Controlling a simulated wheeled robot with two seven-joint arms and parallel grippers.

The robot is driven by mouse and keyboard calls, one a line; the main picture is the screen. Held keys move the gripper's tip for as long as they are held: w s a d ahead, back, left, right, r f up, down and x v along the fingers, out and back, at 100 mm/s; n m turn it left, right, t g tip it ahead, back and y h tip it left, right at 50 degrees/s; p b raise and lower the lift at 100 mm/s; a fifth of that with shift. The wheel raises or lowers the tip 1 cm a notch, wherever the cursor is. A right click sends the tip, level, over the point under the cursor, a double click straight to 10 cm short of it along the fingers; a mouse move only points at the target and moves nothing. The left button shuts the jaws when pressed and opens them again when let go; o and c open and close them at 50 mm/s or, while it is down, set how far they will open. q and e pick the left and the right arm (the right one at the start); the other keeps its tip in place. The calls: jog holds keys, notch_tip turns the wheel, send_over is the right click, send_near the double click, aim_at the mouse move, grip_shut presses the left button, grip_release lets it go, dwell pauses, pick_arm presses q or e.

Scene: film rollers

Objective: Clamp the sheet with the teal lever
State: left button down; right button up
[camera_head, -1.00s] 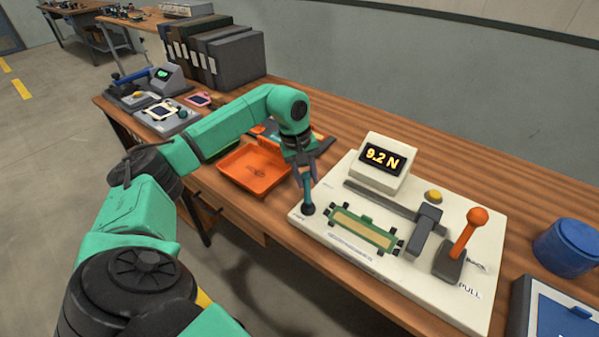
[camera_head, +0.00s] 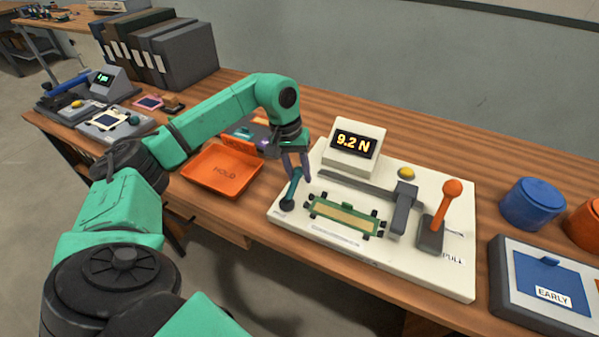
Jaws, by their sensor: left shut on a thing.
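The teal lever (camera_head: 292,188) stands at the left front corner of the cream tester (camera_head: 300,230), leaning a little to the right at its top. My left gripper (camera_head: 298,172) reaches it from above and is shut on its upper part. A tan sheet (camera_head: 343,216) lies in a green frame with dark corner pieces, just right of the lever. I cannot tell whether the sheet is clamped. My right gripper is not in view.
The tester carries a display (camera_head: 354,143) reading 9.2 N, a yellow button (camera_head: 406,173) and an orange-knobbed lever (camera_head: 444,208) marked PULL. An orange HOLD tray (camera_head: 222,170) lies left. A blue container (camera_head: 533,204) and an EARLY tray (camera_head: 500,282) are right.

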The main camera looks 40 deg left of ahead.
pick_arm(q)
jog(key=shift+d, duration=0.1)
dwell(0.3)
jog(key=c, duration=0.5)
grip_release()
jog(key=shift+c, duration=0.2)
jog(key=shift+r, duration=0.1)
notch_tip(320, 180, up, 14)
jog(key=s+a, duration=0.1)
jog(key=a, duration=0.1)
jog(key=shift+a+p, duration=0.25)
jog(key=shift+p, duration=0.2)
